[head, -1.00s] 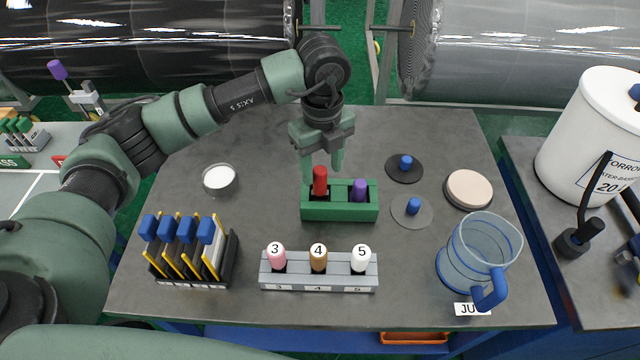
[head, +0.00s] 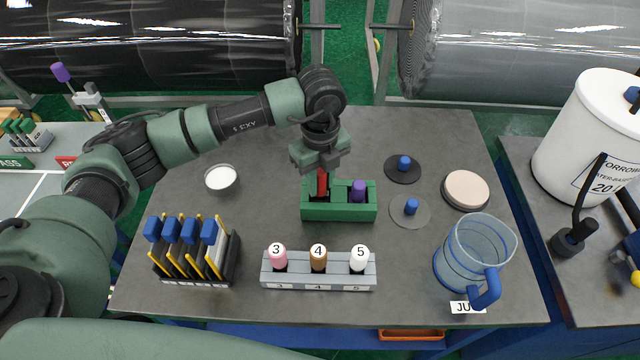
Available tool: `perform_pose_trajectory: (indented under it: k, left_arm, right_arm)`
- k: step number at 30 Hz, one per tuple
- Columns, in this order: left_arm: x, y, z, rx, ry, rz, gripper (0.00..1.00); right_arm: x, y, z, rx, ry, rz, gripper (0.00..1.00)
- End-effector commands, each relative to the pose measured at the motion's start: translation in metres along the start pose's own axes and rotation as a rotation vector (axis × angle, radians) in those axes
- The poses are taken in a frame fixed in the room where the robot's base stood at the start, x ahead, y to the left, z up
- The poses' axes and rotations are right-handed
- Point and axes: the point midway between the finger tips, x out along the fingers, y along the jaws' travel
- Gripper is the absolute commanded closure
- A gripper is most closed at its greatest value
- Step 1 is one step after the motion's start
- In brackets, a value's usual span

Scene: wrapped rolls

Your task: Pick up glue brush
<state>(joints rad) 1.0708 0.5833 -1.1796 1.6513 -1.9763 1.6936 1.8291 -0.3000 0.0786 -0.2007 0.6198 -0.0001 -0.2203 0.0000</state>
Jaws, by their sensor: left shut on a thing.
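A green block holder (head: 340,212) stands near the middle of the dark table. A red-handled tool (head: 322,182) sits upright in its left slot, and a purple-handled one (head: 358,190) stands in its right slot. My left gripper (head: 321,178) points down from above, shut around the red handle, and its fingers hide part of it. The tool is still in its slot. Its lower end is hidden, so I cannot see bristles. My right gripper does not show.
A grey rack with numbered handles (head: 319,282) is in front. A rack with blue-topped tools (head: 190,250) stands left. A clear jug (head: 470,255), blue-knobbed discs (head: 404,170) and a pale round pad (head: 466,190) are right. A white dish (head: 221,179) lies left of the holder.

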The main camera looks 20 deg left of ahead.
Motion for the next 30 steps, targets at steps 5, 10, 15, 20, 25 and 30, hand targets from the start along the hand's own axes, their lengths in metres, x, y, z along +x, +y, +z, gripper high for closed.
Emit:
perform_pose_trajectory:
  k: [5, 10, 15, 20, 25, 30]
  left_arm:
    - [-0.006, -0.001, 0.000, 0.000, 0.000, -0.002, 1.00]
    - [-0.024, -0.001, 0.001, 0.001, -0.002, -0.004, 1.00]
    - [-0.057, -0.001, 0.001, 0.001, -0.004, -0.007, 1.00]
    - [-0.097, -0.002, 0.001, 0.000, -0.004, -0.007, 1.00]
    - [-0.145, -0.001, 0.000, 0.001, -0.004, -0.007, 1.00]
    - [-0.179, 0.000, 0.001, -0.002, -0.004, -0.003, 1.00]
  right_arm:
    - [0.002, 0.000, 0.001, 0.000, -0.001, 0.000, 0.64]
    - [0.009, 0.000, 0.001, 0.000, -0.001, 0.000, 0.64]
    - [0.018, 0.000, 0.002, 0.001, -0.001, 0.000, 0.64]
    - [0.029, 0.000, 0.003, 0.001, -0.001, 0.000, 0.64]
    - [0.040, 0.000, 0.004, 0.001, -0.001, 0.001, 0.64]
    - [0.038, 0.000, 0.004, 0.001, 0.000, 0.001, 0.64]
